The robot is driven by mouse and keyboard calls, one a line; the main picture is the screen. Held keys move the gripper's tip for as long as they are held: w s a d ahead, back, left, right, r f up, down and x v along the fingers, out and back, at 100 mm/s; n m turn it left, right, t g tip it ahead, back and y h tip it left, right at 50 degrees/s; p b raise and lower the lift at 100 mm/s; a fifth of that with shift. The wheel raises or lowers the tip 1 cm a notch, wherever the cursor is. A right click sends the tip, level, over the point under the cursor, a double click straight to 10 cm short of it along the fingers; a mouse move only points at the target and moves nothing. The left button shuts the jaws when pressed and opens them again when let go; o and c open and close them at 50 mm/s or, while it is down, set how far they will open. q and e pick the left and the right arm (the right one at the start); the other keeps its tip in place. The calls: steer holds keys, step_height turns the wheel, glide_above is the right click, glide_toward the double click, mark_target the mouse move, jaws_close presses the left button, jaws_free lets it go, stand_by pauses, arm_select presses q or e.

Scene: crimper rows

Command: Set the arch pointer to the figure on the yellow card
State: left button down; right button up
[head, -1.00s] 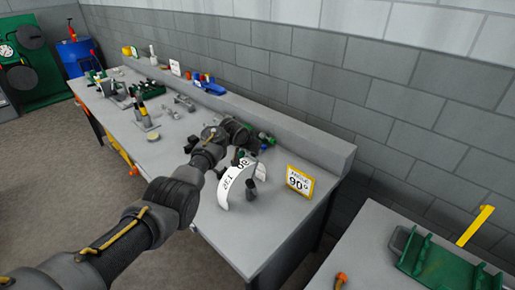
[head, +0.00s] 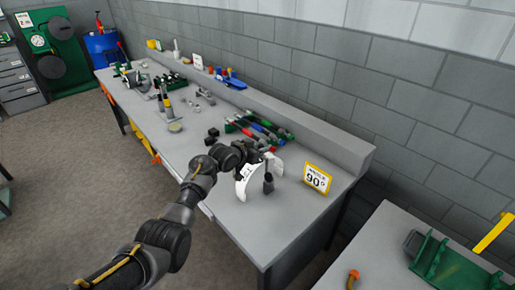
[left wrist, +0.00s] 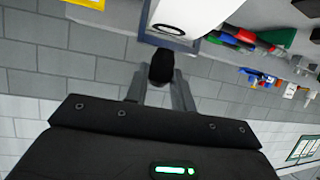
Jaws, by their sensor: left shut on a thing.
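The yellow-framed card (head: 317,179) stands upright on the bench and reads 90°. Left of it stands the white arch scale (head: 244,187), its figures mostly hidden or too small to read. A dark upright piece (head: 268,184) stands in front of the arch. My left gripper (head: 264,162) is at the top of the arch and hides part of it. In the left wrist view, my left gripper's fingers (left wrist: 161,84) are shut on a black knob (left wrist: 161,66), close beside the white arch face (left wrist: 186,18). Where the pointer sits on the scale is hidden. My right gripper is out of view.
A green rack with coloured-handled tools (head: 262,130) lies behind my gripper, with small dark blocks (head: 211,136) to its left. A grey ledge (head: 335,148) and block wall close the back. The bench front is clear. Another table with a green fixture (head: 450,262) stands at right.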

arm_select(q)
steer(key=c, duration=1.2)
jaws_free()
steer(key=shift+w, duration=0.1)
steer(key=shift+o, duration=0.2)
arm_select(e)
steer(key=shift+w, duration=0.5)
arm_select(q)
steer(key=v, duration=1)
steer(key=shift+s+a, duration=0.25)
steer(key=shift+s, duration=0.05)
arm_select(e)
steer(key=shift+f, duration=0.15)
arm_select(q)
steer(key=shift+r, duration=0.1)
